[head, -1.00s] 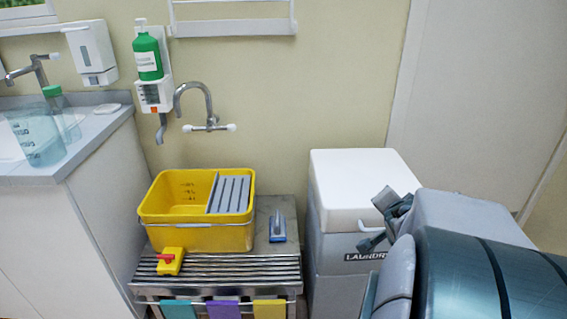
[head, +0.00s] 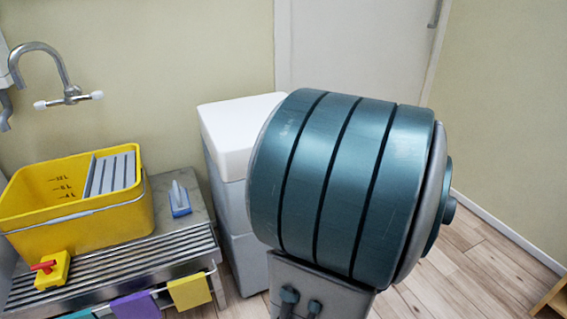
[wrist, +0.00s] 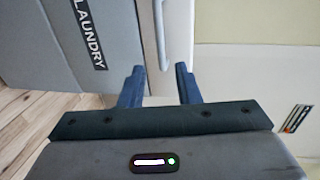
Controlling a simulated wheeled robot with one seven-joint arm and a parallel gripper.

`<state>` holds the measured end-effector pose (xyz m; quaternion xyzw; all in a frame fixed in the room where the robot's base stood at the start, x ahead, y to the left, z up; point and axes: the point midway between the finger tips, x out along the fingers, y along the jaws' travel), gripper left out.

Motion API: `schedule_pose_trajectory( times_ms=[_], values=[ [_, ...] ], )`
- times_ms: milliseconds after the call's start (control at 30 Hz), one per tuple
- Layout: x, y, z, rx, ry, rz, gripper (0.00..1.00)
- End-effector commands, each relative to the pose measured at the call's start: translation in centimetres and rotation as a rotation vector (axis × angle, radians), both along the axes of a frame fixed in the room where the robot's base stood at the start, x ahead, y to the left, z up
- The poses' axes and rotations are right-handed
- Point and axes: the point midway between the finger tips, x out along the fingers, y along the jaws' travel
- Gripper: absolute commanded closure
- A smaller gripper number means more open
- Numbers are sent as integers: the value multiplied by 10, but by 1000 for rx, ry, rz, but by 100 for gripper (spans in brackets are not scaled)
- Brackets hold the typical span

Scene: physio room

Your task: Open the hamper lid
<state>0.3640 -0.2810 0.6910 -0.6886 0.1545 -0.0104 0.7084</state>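The laundry hamper (head: 228,200) stands against the wall, right of the steel stand, with its white lid (head: 235,122) down. In the head view my arm covers its right and front parts, and my gripper is hidden. In the wrist view the grey hamper body (wrist: 60,50) with its LAUNDRY label is on the left, turned on its side. A pale bar handle (wrist: 159,35) runs along the lid's edge (wrist: 182,30). My gripper (wrist: 159,82) is open and empty. Its two dark fingers point at the handle, which ends between them in the picture; I cannot tell whether they touch.
A steel slatted stand (head: 150,262) left of the hamper holds a yellow bucket (head: 85,225), a blue-handled brush (head: 180,198) and a yellow object with a red knob (head: 52,270). A tap (head: 65,85) is on the wall. A door (head: 350,45) is behind.

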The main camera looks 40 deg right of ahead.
Motion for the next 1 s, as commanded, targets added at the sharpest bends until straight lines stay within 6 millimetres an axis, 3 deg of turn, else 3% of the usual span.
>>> schedule_pose_trajectory(
  times_ms=[133,733,800,1000],
  values=[
    [17,-2,-1,6,2,3,70],
    [44,-9,-6,4,3,0,70],
    [62,-13,-18,-3,0,4,70],
    [98,-22,-24,-2,-1,1,70]
  ],
)
